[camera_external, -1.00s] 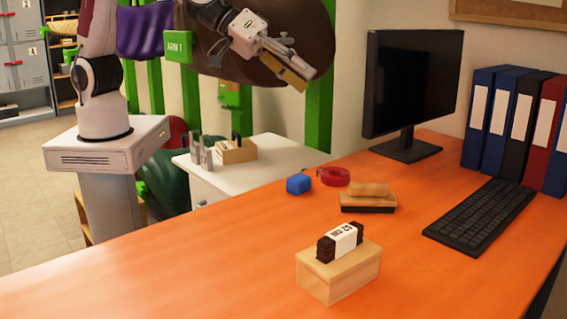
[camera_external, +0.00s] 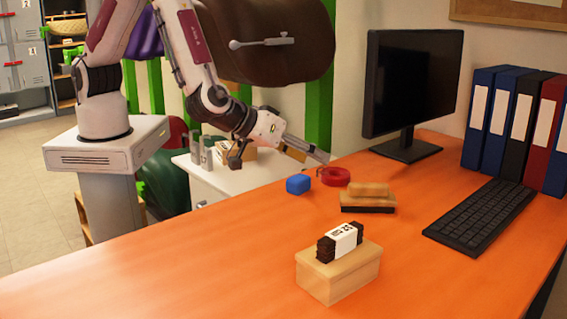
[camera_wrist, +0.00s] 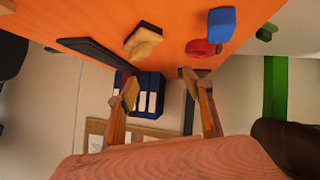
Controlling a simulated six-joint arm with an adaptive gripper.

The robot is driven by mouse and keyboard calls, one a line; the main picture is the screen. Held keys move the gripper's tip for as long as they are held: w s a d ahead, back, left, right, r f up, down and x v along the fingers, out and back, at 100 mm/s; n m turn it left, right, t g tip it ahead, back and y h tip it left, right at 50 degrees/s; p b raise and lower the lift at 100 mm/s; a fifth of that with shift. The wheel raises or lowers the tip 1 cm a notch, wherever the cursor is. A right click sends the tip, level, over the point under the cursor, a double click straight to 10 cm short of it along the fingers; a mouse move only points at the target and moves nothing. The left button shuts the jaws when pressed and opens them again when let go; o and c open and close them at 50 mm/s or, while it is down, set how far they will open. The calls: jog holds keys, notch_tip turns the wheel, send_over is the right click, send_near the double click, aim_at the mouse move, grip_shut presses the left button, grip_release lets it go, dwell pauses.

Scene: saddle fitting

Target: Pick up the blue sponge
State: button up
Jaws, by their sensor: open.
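The blue sponge (camera_external: 298,184) is a small block lying on the orange desk, left of a red tape roll (camera_external: 334,176). In the wrist view the sponge (camera_wrist: 221,24) shows at the upper right, beside the red roll (camera_wrist: 201,48). My gripper (camera_external: 312,155) is above the desk's back edge, higher than the sponge and a little to its right, with nothing between its fingers. In the wrist view its two fingers (camera_wrist: 168,90) stand wide apart and do not touch the sponge.
A wooden brush (camera_external: 368,197) lies right of the roll. A wooden box (camera_external: 338,280) bearing a dark wrapped bar (camera_external: 340,242) stands at the front. A monitor (camera_external: 412,85), keyboard (camera_external: 480,216) and binders (camera_external: 510,125) occupy the right. The desk's left front (camera_external: 170,270) is clear.

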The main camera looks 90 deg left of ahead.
aim_at(293, 180)
jog(key=s+a+f+y, duration=0.1)
jog(key=s+f, duration=0.1)
jog(key=s+a+f+g+y, duration=0.1)
jog(key=s+f+y, duration=0.1)
jog(key=f, duration=0.1)
jog(key=s+a+f+n+y, duration=0.1)
jog(key=s+f+y, duration=0.1)
jog(key=s+f, duration=0.1)
jog(key=shift+s+a+g, duration=0.1)
jog(key=shift+a+g, duration=0.05)
jog(key=shift+g, duration=0.15)
jog(key=shift+s+a+f, duration=0.1)
jog(key=shift+s+f, duration=0.1)
jog(key=shift+s, duration=0.05)
jog(key=shift+x, duration=1.35)
jog(key=shift+r, duration=0.1)
jog(key=shift+r+x, duration=0.1)
jog(key=shift+x, duration=1.2)
jog(key=shift+r+x, duration=0.15)
jog(key=shift+x, duration=1.15)
jog(key=shift+w, duration=0.1)
jog(key=c, duration=1.1)
